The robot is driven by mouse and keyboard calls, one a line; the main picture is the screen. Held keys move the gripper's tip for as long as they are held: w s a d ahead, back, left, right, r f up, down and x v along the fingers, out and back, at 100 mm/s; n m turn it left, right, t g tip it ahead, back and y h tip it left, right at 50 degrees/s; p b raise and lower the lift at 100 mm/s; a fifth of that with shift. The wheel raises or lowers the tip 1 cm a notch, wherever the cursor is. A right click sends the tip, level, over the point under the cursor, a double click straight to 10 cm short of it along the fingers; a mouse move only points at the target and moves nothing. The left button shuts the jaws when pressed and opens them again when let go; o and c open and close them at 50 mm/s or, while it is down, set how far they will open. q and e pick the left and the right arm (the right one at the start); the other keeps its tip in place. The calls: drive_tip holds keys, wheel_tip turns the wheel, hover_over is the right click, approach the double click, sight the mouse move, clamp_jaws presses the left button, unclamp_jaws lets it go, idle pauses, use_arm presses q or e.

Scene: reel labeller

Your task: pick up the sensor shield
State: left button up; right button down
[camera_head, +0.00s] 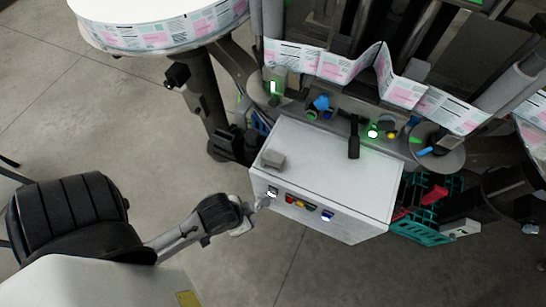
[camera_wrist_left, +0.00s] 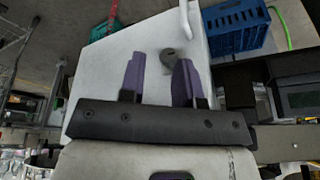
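A small grey block (camera_head: 272,160), which looks like the sensor shield, lies on the white cabinet's top (camera_head: 325,165) near its left edge. My left gripper (camera_head: 264,201) is low at the cabinet's front left corner, below and apart from the block in the picture. In the left wrist view its two purple fingers (camera_wrist_left: 158,78) are spread apart with a gap between them. A small dark grey rounded thing (camera_wrist_left: 172,58) shows beyond the gap, against a white surface; I cannot tell whether it is the same block. My right gripper is in neither view.
The cabinet's front carries coloured buttons (camera_head: 300,203). The labelling machine with its printed label web (camera_head: 335,65) stands behind. A large label reel (camera_head: 160,30) is at the upper left. A teal crate (camera_head: 420,232) stands at the right. The wrist view shows a blue crate (camera_wrist_left: 234,28).

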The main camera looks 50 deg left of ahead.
use_arm(q)
drive_tip(key=o, duration=1)
